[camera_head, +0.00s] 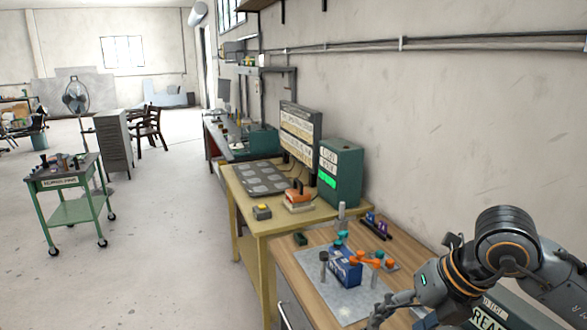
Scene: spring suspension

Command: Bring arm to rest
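My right arm comes in from the right edge in the camera_head view, bent over the wooden bench (292,262). Its gripper (378,312) is low at the front right of the bench, near a grey mat (335,303). The fingers are small and partly cut off by the lower edge, so I cannot tell whether they are open or shut. My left arm and gripper are not in view.
On the mat stand a blue block (345,268), an orange part (366,260) and small posts. Behind is a yellow table (240,203) with a green box (341,172). A green cart (69,210) stands left. The floor between is clear.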

